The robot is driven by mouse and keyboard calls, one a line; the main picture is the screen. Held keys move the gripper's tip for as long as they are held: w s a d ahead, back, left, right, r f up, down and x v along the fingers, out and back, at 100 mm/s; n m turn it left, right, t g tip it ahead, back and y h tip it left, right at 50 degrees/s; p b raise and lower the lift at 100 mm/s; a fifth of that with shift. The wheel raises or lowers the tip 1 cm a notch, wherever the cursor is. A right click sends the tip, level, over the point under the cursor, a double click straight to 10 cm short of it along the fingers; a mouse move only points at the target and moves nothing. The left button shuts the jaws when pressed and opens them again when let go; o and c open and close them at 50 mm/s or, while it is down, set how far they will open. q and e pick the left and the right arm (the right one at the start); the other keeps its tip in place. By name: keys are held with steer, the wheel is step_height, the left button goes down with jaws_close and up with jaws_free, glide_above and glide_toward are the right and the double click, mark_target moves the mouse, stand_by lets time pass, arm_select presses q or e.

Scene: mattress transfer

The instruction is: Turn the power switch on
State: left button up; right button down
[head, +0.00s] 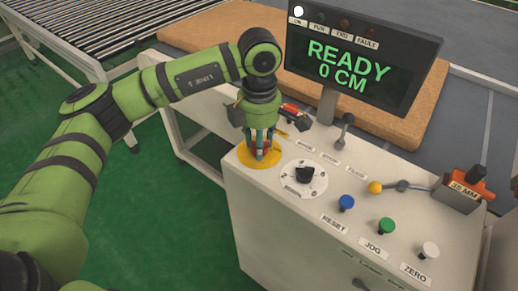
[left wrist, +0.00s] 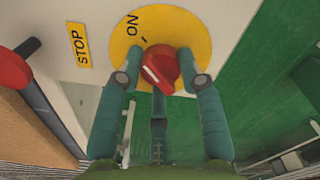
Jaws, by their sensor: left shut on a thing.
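The power switch is a red rotary knob (left wrist: 160,68) on a round yellow plate (left wrist: 190,22) marked ON. My left gripper (head: 259,148) points down over the plate and hides the knob there. My right gripper does not show.
The console (head: 275,215) carries a black dial (head: 305,175), blue (head: 347,202), green (head: 387,226) and white (head: 429,249) buttons, and levers. A screen (head: 350,65) reads READY, 0 CM. A red-headed lever (left wrist: 12,68) stands left of the switch. Green floor lies open at left.

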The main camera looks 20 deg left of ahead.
arm_select(q)
steer(key=shift+o, duration=0.2)
steer(key=shift+d+r+m+b, duration=0.15)
steer(key=shift+m+b, duration=0.3)
steer(key=shift+m, duration=0.25)
steer(key=o, duration=0.9)
steer(key=shift+c, duration=0.2)
steer(key=shift+o, duration=1.1)
steer(key=shift+d, duration=0.1)
